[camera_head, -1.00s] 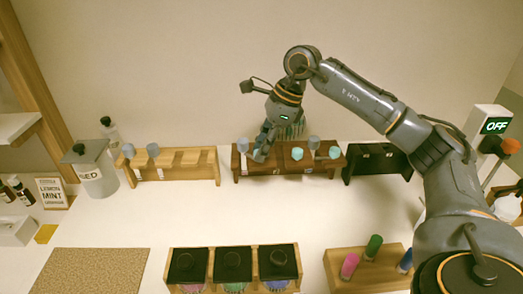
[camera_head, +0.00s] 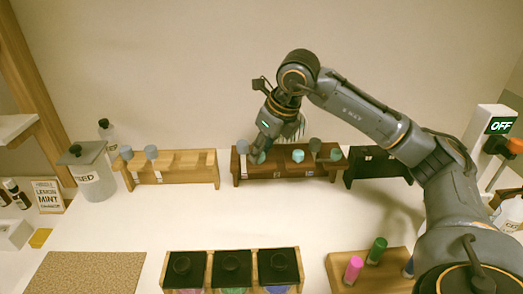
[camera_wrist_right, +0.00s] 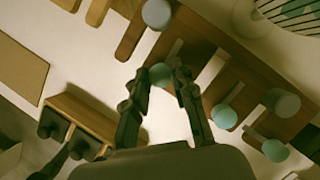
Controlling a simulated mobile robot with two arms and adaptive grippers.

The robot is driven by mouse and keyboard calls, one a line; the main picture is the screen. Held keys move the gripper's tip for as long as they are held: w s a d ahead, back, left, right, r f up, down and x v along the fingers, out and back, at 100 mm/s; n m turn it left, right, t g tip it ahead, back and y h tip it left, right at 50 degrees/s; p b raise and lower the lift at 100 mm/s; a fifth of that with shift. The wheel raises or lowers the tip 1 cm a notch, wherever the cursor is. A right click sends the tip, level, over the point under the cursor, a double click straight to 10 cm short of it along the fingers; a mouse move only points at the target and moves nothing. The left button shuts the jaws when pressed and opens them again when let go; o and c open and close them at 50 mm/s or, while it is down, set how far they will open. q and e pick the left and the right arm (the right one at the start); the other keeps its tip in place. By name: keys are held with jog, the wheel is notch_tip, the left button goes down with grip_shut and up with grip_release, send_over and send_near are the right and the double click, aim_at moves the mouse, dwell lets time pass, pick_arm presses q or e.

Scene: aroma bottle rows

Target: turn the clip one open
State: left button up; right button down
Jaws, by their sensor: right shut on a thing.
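A dark brown rack (camera_head: 274,175) stands at the back middle and carries several grey and teal round-topped pieces. My right gripper (camera_head: 258,150) is at its left part, shut on a teal round-topped piece (camera_wrist_right: 160,74) that sits between its fingertips in the right wrist view. A grey-topped piece (camera_head: 242,147) stands just left of it. Another teal piece (camera_head: 298,155), a grey one (camera_head: 314,145) and a further teal one (camera_head: 335,154) are to the right. I cannot tell which part is clip one. My left gripper is not in view.
A light wood rack (camera_head: 178,182) stands to the left and a black rack (camera_head: 365,182) to the right. Black-topped holders (camera_head: 232,267) and a wooden block (camera_head: 340,262) with coloured bottles are in front. A striped basket (camera_head: 293,127) is behind the gripper. The table between is clear.

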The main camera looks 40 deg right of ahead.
jog(key=shift+m, duration=0.5)
jog(key=c, duration=1.1)
grip_release()
jog(key=shift+r, duration=0.15)
jog(key=a+v, duration=0.1)
jog(key=v, duration=1)
jog(key=shift+s+d+r, duration=0.2)
jog(key=shift+d+r, duration=0.15)
jog(key=shift+d, duration=0.05)
